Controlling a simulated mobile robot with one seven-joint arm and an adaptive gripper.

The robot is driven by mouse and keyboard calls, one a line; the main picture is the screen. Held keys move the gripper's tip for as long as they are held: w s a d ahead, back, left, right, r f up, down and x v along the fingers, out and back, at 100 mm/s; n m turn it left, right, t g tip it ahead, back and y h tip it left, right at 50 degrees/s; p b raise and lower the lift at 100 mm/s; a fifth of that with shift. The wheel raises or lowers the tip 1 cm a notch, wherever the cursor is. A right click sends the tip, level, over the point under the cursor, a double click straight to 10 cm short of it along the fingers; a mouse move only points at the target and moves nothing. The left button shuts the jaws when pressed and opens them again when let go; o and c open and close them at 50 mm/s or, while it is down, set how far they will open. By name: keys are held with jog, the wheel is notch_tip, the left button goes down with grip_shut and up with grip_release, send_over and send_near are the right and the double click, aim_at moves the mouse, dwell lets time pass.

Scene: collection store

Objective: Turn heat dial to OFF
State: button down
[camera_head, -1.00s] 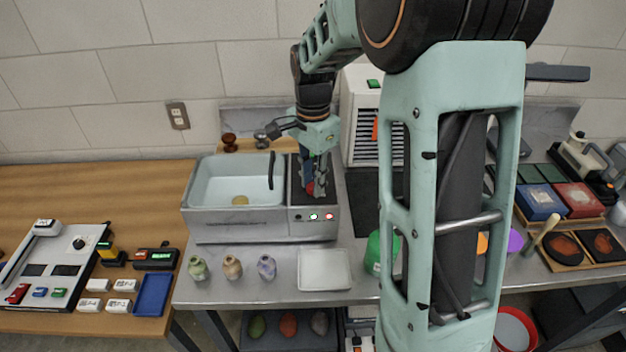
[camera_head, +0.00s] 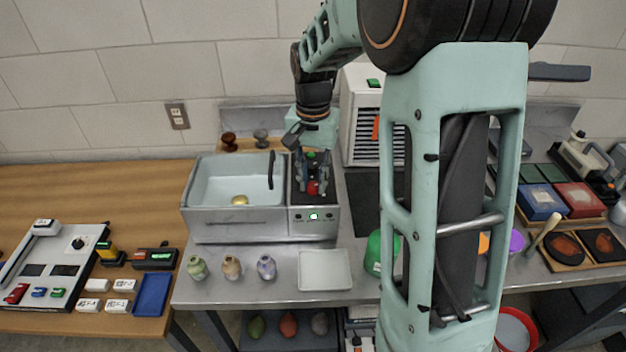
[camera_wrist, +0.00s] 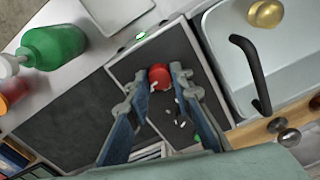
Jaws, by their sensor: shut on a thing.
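The red dial (camera_head: 313,188) sits on a dark panel right of the sink basin. It also shows in the wrist view (camera_wrist: 160,77). I take it for the heat dial; no OFF mark is readable. My gripper (camera_head: 312,184) points down over it, one finger on each side. In the wrist view my gripper (camera_wrist: 158,80) has its fingertips at the dial's two sides, shut on it. On the front face below, a green light (camera_head: 314,216) is lit. The small lamp (camera_head: 330,217) to its right is dark.
The sink basin (camera_head: 215,185) with its black tap (camera_head: 271,170) is just left. A white slatted unit (camera_head: 358,135) stands behind right. Several small vases (camera_head: 232,267) and a white tray (camera_head: 324,270) are in front. A green bottle (camera_head: 377,252) stands right.

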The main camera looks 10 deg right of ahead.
aim_at(313, 185)
jog(key=n, duration=0.4)
jog(key=shift+n, duration=0.3)
jog(key=n, duration=0.3)
jog(key=shift+n, duration=0.3)
jog(key=n, duration=0.4)
jog(key=shift+n+p, duration=0.5)
jog(key=shift+n, duration=1.6)
jog(key=c, duration=1.7)
grip_release()
notch_tip(313, 185, up, 12)
jog(key=shift+r, duration=0.1)
